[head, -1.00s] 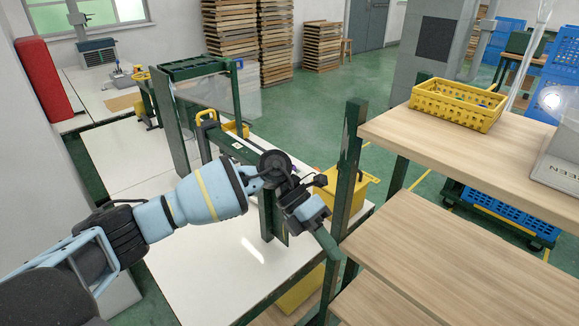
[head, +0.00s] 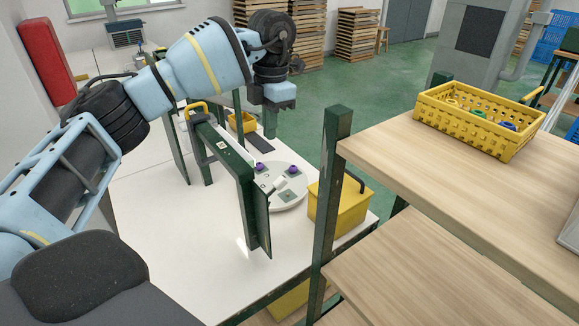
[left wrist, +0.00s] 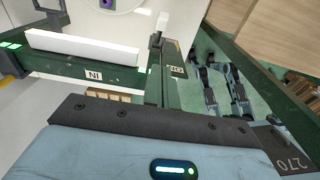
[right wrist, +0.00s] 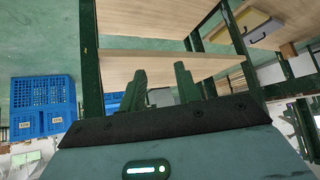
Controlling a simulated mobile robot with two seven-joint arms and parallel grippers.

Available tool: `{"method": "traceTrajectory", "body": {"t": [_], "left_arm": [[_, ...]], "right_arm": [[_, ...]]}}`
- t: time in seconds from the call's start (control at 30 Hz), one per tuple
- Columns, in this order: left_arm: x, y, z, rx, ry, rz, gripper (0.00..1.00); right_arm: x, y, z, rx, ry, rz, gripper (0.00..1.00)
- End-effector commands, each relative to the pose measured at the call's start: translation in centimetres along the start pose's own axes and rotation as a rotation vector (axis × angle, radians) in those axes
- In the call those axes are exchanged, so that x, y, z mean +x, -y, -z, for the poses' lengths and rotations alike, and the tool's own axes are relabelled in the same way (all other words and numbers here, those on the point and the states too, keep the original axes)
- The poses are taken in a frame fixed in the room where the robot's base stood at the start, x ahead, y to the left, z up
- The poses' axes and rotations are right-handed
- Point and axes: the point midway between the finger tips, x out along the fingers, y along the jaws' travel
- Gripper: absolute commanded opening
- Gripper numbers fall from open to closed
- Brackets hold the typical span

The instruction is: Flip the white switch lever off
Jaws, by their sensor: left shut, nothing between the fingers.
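The white switch lever (left wrist: 163,22) sticks out from a small dark switch plate with an ON label (left wrist: 177,71) in the left wrist view. In the head view a small white stub (head: 279,184), seemingly the lever, shows beside the green post (head: 247,200). My left gripper (head: 270,126) is raised above and behind the post, fingers pointing down, shut and empty. In the left wrist view its dark green fingers (left wrist: 160,82) overlap the switch area; I cannot tell a touch there. My right gripper (right wrist: 160,82) is open and empty, seen only in the right wrist view.
A round white disc (head: 288,202) with purple pieces lies behind the post. A yellow bin (head: 338,210) stands right of it. Wooden shelves (head: 440,185) with a yellow basket (head: 478,120) fill the right side. The white table (head: 185,240) is clear in front.

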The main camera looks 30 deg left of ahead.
Motion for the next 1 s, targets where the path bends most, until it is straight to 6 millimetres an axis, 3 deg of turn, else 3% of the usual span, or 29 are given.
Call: {"method": "traceTrajectory", "body": {"t": [0.33, 0.53, 1.0], "left_arm": [[-0.1, -0.2, 0.1, -0.004, -0.002, -0.005, 0.0], [0.6, -0.2, 0.1, -0.003, -0.002, -0.005, 0.0], [8.6, -0.2, 0.1, -0.003, -0.003, -0.004, 0.0]], "right_arm": [[-0.4, 0.7, -1.4, 0.02, 0.03, 0.004, 0.32], [-0.4, 0.8, -1.3, 0.022, 0.028, 0.004, 0.32], [-0.5, 0.3, -0.2, 0.009, 0.006, 0.002, 0.32]]}}
